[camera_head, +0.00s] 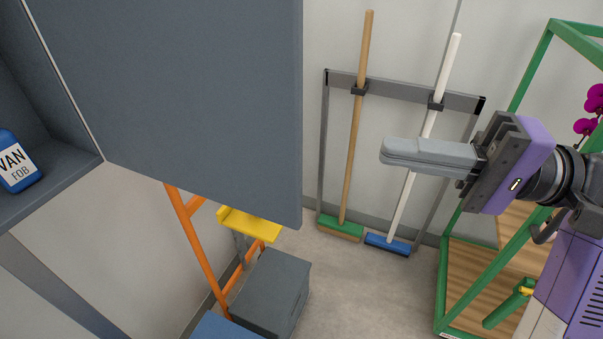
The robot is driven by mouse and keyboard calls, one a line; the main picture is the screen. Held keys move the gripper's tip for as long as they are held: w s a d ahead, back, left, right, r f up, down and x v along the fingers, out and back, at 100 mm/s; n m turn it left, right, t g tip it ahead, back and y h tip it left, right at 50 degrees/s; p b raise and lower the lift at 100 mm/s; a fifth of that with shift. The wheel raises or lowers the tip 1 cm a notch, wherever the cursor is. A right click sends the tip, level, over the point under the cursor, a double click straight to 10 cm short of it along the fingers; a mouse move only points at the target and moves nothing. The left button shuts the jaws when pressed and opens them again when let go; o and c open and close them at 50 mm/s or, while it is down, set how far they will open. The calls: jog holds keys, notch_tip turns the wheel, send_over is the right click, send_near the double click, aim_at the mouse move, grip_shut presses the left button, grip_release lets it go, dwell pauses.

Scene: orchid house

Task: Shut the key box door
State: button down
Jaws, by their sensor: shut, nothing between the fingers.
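The key box (45,180) is a grey box at the left edge, only partly in view. Its grey door (195,95) stands open, swung out to the right of the box and filling the upper left of the view. A blue bottle-shaped fob (17,162) labelled "VAN FOB" stands on the box's floor. My gripper (384,152) is shut and empty, with its grey fingers together and pointing left. It is to the right of the door's free edge, apart from it in the picture.
A wall rack (403,95) holds a green-headed broom (341,226) and a blue-headed broom (388,243) behind my gripper. A green-framed stand (449,245) with orchids is at right. An orange frame (195,240), a yellow piece (250,225) and a dark grey crate (272,290) are below the door.

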aim_at(301, 178)
jog(key=shift+g, duration=0.4)
jog(key=shift+s+a+f+p, duration=0.15)
jog(key=shift+s+a+p, duration=0.4)
jog(key=shift+a, duration=1.35)
jog(key=shift+s+a+f+p, duration=0.15)
jog(key=shift+s+a+p, duration=0.45)
jog(key=shift+a, duration=1.35)
jog(key=shift+s+a+f+p, duration=0.15)
jog(key=shift+s+a+p, duration=0.4)
jog(key=shift+a, duration=1.35)
jog(key=shift+s, duration=0.15)
